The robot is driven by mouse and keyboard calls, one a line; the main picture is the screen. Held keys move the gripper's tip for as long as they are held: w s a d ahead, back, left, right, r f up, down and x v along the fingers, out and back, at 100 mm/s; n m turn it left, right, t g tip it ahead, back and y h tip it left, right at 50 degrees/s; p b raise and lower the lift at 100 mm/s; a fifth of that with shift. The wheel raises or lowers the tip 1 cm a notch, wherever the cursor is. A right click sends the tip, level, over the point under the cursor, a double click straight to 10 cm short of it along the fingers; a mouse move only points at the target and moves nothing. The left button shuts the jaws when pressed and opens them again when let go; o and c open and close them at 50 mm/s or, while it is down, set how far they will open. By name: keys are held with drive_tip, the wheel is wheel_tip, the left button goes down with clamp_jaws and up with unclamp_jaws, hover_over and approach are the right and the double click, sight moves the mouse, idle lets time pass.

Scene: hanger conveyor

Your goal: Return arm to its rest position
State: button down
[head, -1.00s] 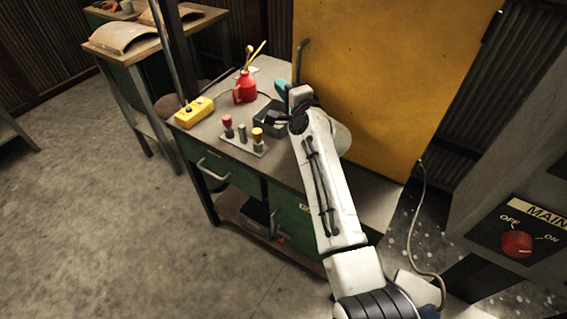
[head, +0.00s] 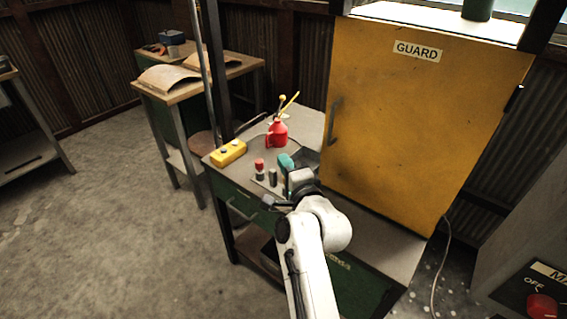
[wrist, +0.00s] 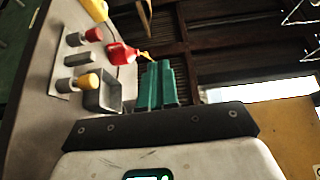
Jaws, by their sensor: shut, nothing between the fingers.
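My white arm reaches up from the bottom of the head view. My gripper (head: 285,162) has teal fingers that point up and away, over the green workbench (head: 400,250). In the wrist view, the fingers of my gripper (wrist: 158,85) lie together with nothing between them. They look clear of the objects on the bench.
A red oil can (head: 277,135), yellow button box (head: 228,153) and red-capped post (head: 259,168) stand on the bench. A grey tray (wrist: 103,98) and yellow-capped post (wrist: 83,83) show in the wrist view. The yellow guard door (head: 420,120) stands behind. Floor at left is clear.

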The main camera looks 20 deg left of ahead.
drive_tip(key=s+d+f+n+g+h, duration=0.2)
drive_tip(key=s+d+f, duration=0.35)
drive_tip(key=d, duration=0.35)
drive_tip(key=s+d+f+n+g+h, duration=0.2)
drive_tip(key=s+d+f+h, duration=0.15)
drive_tip(key=d+f, duration=0.4)
drive_tip(key=s+d+f+n+g+h, duration=0.15)
drive_tip(key=s+d+f, duration=0.35)
drive_tip(key=d, duration=0.5)
drive_tip(key=s+d+f+n+g+h, duration=0.1)
drive_tip(key=s+d, duration=0.2)
drive_tip(key=s, duration=0.1)
drive_tip(key=s+d+f+g, duration=0.1)
drive_tip(key=s+d, duration=0.3)
drive_tip(key=s+d+f+n+g+h, duration=0.1)
drive_tip(key=s+d, duration=0.2)
drive_tip(key=s, duration=0.2)
drive_tip(key=shift+d+f+n+h, duration=0.25)
drive_tip(key=shift+f+n+h, duration=0.05)
drive_tip(key=shift+n, duration=0.05)
drive_tip(key=s+d+g+h, duration=0.1)
drive_tip(key=s+d+g, duration=0.1)
drive_tip(key=s, duration=0.7)
drive_tip(key=s+d+n+g+h, duration=0.1)
drive_tip(key=s+d+g, duration=0.1)
drive_tip(key=s+d, duration=0.3)
drive_tip(key=s, duration=0.4)
drive_tip(key=shift+r+n, duration=0.3)
drive_tip(key=shift+r, duration=0.05)
